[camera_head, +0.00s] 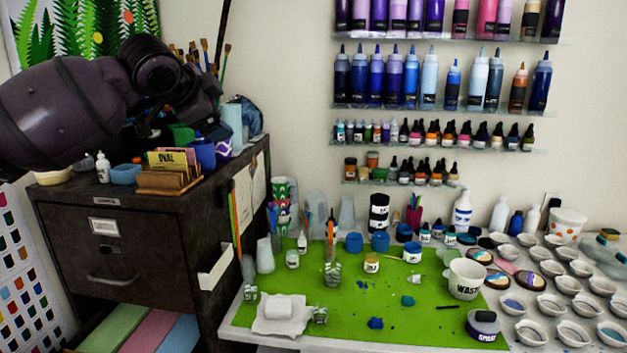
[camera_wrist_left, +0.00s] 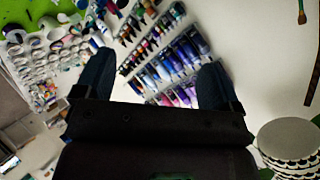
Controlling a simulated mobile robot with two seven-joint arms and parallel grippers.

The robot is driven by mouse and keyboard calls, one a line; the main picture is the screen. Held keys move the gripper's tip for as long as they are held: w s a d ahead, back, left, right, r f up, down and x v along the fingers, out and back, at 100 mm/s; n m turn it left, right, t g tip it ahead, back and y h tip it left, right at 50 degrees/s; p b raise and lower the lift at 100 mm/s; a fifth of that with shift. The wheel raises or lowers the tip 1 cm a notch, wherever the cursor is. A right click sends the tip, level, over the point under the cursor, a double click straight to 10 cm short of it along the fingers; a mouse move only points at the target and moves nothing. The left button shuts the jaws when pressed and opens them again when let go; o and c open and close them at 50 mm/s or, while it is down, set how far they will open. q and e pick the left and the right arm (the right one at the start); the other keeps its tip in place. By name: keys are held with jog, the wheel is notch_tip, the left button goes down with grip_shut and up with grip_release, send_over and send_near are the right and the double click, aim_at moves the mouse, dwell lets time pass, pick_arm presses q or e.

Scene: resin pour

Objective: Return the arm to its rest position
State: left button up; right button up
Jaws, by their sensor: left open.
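My left arm (camera_head: 60,110) comes in from the left in the head view, raised above the dark filing cabinet (camera_head: 150,240). Its gripper end is near the cups and brushes on the cabinet top, and the fingertips are hard to make out there. In the left wrist view my left gripper (camera_wrist_left: 155,72) shows two dark fingers spread wide apart. Nothing is held between them; the wall shelves of bottles show beyond the gap. My right gripper is in neither view.
A green mat (camera_head: 340,310) with a waste cup (camera_head: 466,279) lies on the table. Bottle shelves (camera_head: 450,106) line the wall.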

pick_arm(q)
jog(key=d+f+n+t+h, duration=0.1)
jog(key=d+f+t+h, duration=0.3)
jog(key=f, duration=0.8)
jog(key=s+a+f+n+t, duration=0.1)
jog(key=s+f+n, duration=0.4)
jog(key=f, duration=1)
jog(key=s+a+f+n+y+b, duration=0.1)
jog(key=s+a+f+n+y, duration=0.2)
jog(key=s+f, duration=0.55)
jog(key=s+a+f+n+y+b, duration=0.15)
jog(key=s+a+f, duration=0.4)
jog(key=f, duration=0.65)
jog(key=s+a+f+n+g+y, duration=0.1)
jog(key=s+f+g, duration=0.1)
jog(key=s+f, duration=0.5)
jog(key=s+a+f+n+g+y, duration=0.2)
jog(key=s+f, duration=0.5)
jog(key=s, duration=0.5)
jog(key=shift+s+a+g+p, duration=0.25)
jog(key=shift+a+g+p, duration=0.05)
